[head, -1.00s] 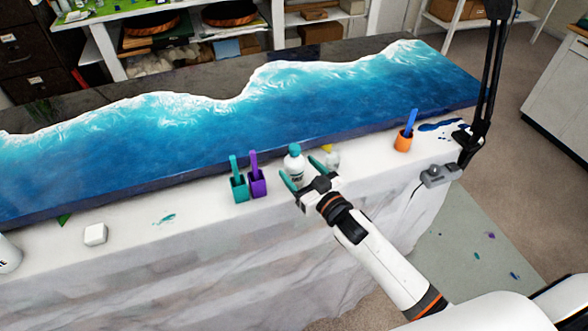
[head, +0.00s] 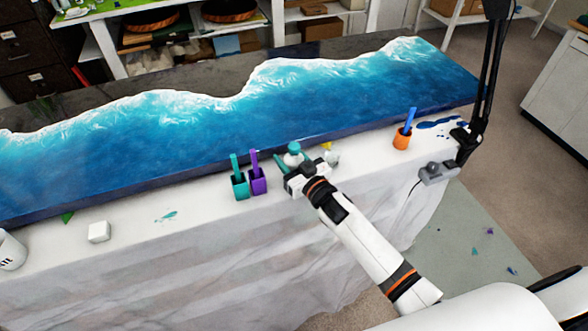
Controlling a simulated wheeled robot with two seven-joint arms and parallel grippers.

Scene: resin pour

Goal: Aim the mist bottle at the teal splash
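A white bottle with a teal top (head: 294,149) stands on the white-covered table just in front of the resin slab. It looks like the mist bottle, though its lower part is hidden behind my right gripper. The teal splash (head: 166,216) is a small smear on the white cover, well to the left of the gripper. My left gripper is out of view.
A teal cup (head: 240,189) and a purple cup (head: 258,184) stand close left of my gripper. A small clear bottle with a yellow top (head: 332,157) is close right. An orange cup (head: 401,141), white block (head: 99,232) and blue-wave slab (head: 220,130) are also present.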

